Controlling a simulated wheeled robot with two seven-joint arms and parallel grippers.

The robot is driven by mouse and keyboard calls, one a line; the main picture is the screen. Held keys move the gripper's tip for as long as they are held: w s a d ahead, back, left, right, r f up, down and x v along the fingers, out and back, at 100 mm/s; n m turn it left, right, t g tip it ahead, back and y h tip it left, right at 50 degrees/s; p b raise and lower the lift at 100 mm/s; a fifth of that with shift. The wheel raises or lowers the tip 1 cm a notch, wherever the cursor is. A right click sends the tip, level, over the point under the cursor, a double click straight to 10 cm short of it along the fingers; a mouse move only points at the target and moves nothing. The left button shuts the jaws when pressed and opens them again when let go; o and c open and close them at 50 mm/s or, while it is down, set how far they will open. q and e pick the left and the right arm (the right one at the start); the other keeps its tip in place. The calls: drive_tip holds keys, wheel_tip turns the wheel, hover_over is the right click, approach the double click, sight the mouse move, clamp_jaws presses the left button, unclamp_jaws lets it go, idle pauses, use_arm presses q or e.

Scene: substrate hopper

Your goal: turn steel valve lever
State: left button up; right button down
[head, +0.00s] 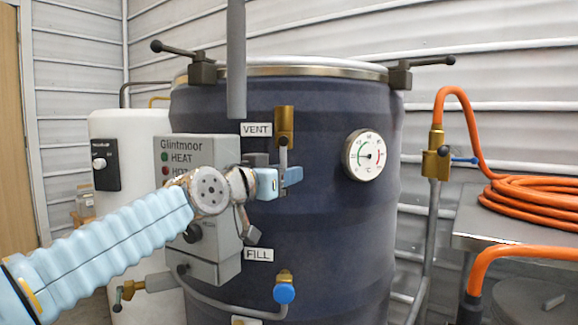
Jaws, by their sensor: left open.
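The steel valve lever (283,158) hangs down from the brass valve (284,122) beside the VENT label (256,129), on the front of the dark blue drum (330,230). My left gripper (281,181) is at the lever's lower end, with its light blue fingers open. The lever runs down to the fingers, and its tip is partly hidden by them. I cannot tell whether the fingers touch it. My right gripper is not in view.
A blue-knobbed valve (284,290) sits below the FILL label (258,255). A dial gauge (364,156) is to the right. A grey vertical pipe (236,60) hangs in front. An orange hose (535,192) lies coiled at right.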

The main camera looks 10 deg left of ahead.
use_arm(q)
drive_tip(key=shift+x, duration=1.15)
clamp_jaws()
